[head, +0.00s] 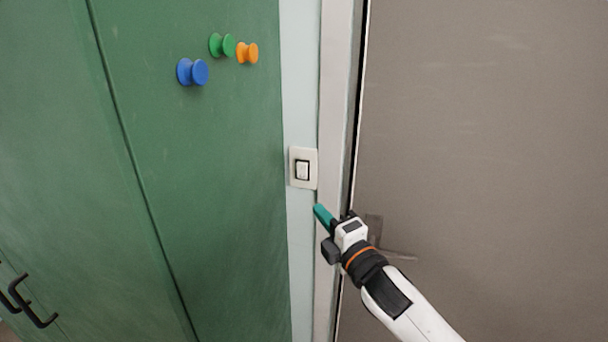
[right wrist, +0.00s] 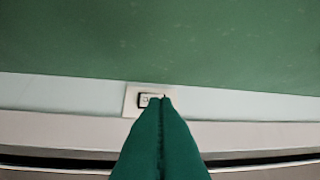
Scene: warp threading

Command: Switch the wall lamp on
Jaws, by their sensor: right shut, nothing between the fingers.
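A white rocker switch (head: 302,169) in a cream plate is on the narrow pale wall strip between the green panel and the door frame. The switch also shows in the right wrist view (right wrist: 146,100), just beyond the fingertips, which partly cover it. My right gripper (head: 318,208) has teal fingers, shut and empty, and is just below and slightly right of the switch plate in the head view. The shut fingers fill the lower middle of the right wrist view (right wrist: 160,102). I cannot tell whether they touch the plate. No lamp is in view, and my left gripper is not in view.
A green panel (head: 200,150) with blue (head: 192,72), green (head: 222,45) and orange (head: 247,53) knobs is on the left. Black handles (head: 35,302) are at lower left. A grey-brown door (head: 490,150) with a lever handle (head: 398,256), partly behind my arm, is on the right.

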